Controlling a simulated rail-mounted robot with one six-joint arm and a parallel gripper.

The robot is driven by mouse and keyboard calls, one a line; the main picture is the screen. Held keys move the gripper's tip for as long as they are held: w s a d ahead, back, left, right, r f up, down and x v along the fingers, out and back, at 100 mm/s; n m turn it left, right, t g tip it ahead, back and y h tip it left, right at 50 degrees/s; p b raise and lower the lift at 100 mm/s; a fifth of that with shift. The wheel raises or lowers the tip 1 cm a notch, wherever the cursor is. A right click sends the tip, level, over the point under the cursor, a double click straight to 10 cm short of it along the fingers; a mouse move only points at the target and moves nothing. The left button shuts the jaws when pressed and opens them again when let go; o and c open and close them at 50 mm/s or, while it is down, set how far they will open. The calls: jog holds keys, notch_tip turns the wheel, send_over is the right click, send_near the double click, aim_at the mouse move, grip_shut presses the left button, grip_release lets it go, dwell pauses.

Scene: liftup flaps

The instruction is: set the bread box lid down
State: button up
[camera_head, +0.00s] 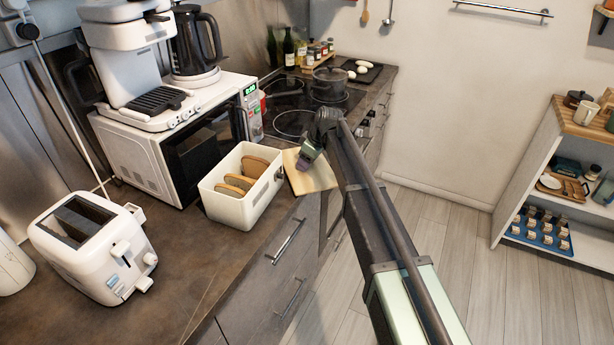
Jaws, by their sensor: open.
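The white bread box (240,205) stands open on the counter, with several bread slices (236,185) upright inside. A light wooden panel, which looks like the bread box lid (318,178), is just right of the box at the counter's front edge. It appears to lie nearly flat; I cannot tell whether it is joined to the box. My gripper (306,165) is open and just over the lid's upper part, pointing down. Its fingertips are small and partly hidden, so I cannot tell whether they touch the lid.
A white microwave (140,160) with a coffee machine on top stands behind the box. A white toaster (92,245) is at the front left. A stove with a dark pot (330,84) lies beyond the lid. The counter (190,265) between toaster and box is clear.

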jog(key=shift+r, duration=0.15)
grip_shut()
notch_tip(320, 180, up, 20)
jog(key=p, duration=2)
